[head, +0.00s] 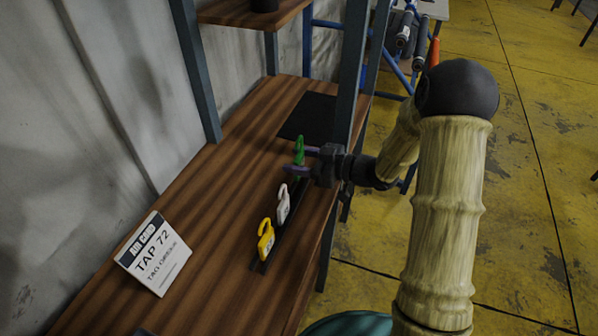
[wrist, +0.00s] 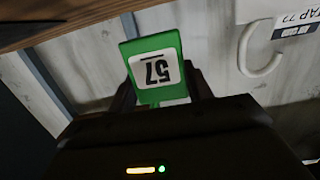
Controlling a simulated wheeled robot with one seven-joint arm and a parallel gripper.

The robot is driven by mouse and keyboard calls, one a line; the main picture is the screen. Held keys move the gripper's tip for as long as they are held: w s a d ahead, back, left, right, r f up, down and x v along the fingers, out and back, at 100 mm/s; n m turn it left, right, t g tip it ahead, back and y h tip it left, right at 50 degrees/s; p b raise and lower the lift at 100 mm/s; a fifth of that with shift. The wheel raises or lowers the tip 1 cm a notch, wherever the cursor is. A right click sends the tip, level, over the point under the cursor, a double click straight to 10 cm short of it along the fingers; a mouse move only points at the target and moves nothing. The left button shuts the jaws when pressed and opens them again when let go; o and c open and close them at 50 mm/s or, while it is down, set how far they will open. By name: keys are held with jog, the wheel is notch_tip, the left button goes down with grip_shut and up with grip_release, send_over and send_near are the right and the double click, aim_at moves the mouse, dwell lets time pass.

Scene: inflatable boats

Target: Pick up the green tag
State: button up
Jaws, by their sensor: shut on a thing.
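The green tag (head: 299,153) stands upright above the far part of a black strip on the wooden shelf. My gripper (head: 300,161) reaches in from the right and is shut on it. In the wrist view the green tag (wrist: 156,67) shows a white label with an upside-down 57 between my fingers (wrist: 160,95). The fingers partly hide its lower part in the head view, and I cannot tell whether it touches the strip.
A white tag (head: 283,205) and a yellow tag (head: 266,240) stand nearer on the black strip (head: 290,225). A white card (head: 153,254) reading TAP 72 stands at left on the shelf (head: 215,215). A blue-grey post (head: 351,75) rises just behind my gripper.

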aim_at(299, 154)
jog(key=shift+r, duration=1.95)
